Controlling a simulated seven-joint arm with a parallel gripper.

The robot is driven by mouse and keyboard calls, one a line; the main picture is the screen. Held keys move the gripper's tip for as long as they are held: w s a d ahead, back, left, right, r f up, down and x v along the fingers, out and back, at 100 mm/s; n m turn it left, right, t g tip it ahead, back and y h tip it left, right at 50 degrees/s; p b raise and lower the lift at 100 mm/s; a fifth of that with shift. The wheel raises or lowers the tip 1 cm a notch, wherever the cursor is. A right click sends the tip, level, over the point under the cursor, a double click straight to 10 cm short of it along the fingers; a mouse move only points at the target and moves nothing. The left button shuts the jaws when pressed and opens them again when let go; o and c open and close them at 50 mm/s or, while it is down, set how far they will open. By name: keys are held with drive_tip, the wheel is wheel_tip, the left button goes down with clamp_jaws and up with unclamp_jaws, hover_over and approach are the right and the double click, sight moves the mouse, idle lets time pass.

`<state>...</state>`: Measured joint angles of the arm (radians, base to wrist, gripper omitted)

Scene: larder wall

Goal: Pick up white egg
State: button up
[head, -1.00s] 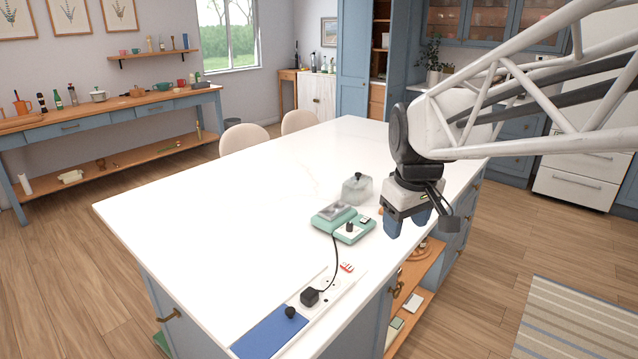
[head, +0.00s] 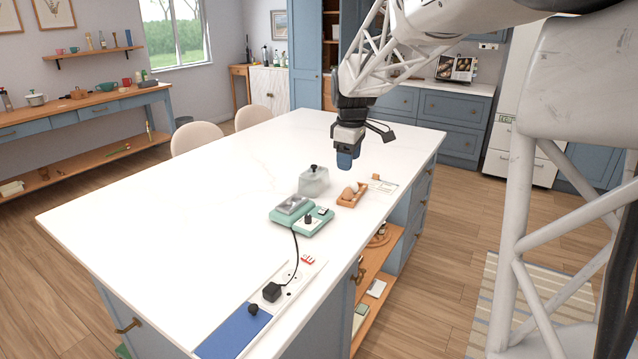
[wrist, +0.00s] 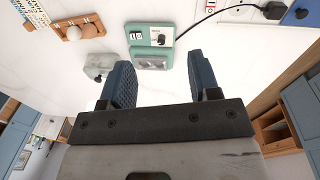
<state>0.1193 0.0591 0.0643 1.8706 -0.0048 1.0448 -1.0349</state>
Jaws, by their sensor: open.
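A small wooden egg tray (head: 341,202) stands near the right edge of the white island top. In the wrist view the tray (wrist: 70,14) is at the upper left, with a whitish egg (wrist: 73,33) and a brown egg (wrist: 90,30). My gripper (head: 345,161) hangs above and just behind the tray in the head view. Its blue fingers (wrist: 160,72) are apart with nothing between them, and the eggs lie outside them.
A cable runs from the device to a plug (head: 271,291) in a socket strip. A printed card (head: 384,185) lies behind the tray. The island's left part is clear.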

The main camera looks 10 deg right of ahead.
drive_tip(key=w+d+f+n, duration=0.2)
drive_tip(key=w+d+f, duration=0.1)
drive_tip(key=w, duration=0.5)
drive_tip(key=w+d+f+n, duration=0.2)
drive_tip(key=w+d+f, duration=0.1)
drive_tip(key=w, duration=0.5)
drive_tip(key=n+g, duration=0.1)
drive_tip(key=n, duration=0.3)
hover_over(353, 184)
drive_tip(key=f, duration=1)
drive_tip(key=shift+w+d+f, duration=0.25)
drive_tip(key=shift+w+f, duration=0.15)
drive_tip(key=shift+w+d+f+n, duration=0.1)
drive_tip(key=shift+w+f+n, duration=0.05)
drive_tip(key=shift+n, duration=0.15)
drive_tip(key=shift+f, duration=0.1)
drive_tip(key=shift+f, duration=1.2)
drive_tip(key=shift+f, duration=0.1)
drive_tip(key=shift+f, duration=2.5)
